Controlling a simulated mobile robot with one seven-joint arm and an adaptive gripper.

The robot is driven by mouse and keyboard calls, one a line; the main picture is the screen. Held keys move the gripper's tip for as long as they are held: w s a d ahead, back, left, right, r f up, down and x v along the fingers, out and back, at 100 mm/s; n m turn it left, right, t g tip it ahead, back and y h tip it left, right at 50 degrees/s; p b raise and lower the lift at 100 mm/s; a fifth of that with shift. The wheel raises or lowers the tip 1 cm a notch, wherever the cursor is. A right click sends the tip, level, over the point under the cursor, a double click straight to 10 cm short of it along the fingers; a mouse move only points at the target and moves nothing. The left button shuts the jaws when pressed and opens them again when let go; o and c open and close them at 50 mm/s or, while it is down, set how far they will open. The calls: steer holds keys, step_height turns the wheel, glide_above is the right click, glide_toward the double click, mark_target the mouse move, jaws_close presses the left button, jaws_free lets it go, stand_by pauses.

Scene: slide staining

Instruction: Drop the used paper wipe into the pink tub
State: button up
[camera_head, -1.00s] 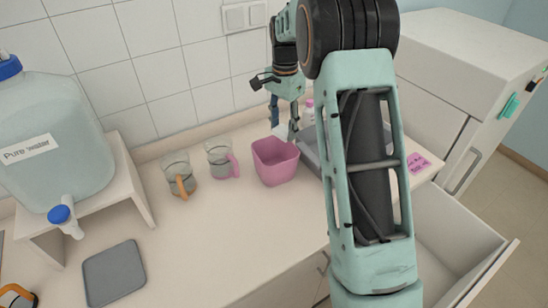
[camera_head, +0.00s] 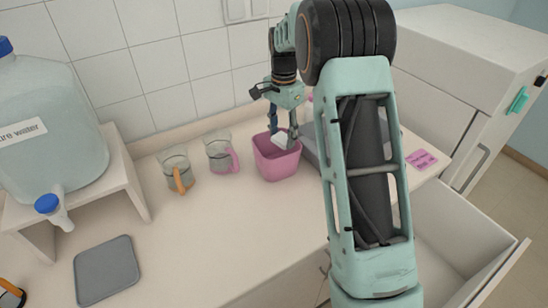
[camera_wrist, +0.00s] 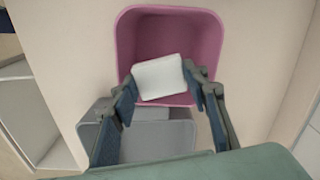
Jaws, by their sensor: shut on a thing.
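The pink tub (camera_head: 277,165) stands on the counter near the back wall, open at the top. It also shows in the wrist view (camera_wrist: 205,40). My gripper (camera_wrist: 168,90) is shut on the white paper wipe (camera_wrist: 159,77), which sits between its two fingertips over the tub's near side in the wrist view. In the head view my gripper (camera_head: 282,132) points down above the tub, with the white wipe (camera_head: 281,139) at about rim height. I cannot tell exactly how far the wipe is above the tub's floor.
A grey tray (camera_wrist: 160,140) lies right beside the tub. Two glass beakers, one with an orange handle (camera_head: 180,181) and one with a pink handle (camera_head: 233,159), stand to the left. A water tank (camera_head: 50,130) sits on a shelf.

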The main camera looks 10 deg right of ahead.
steer(key=o, duration=1.2)
steer(key=shift+r, duration=0.1)
step_height(320, 180, up, 12)
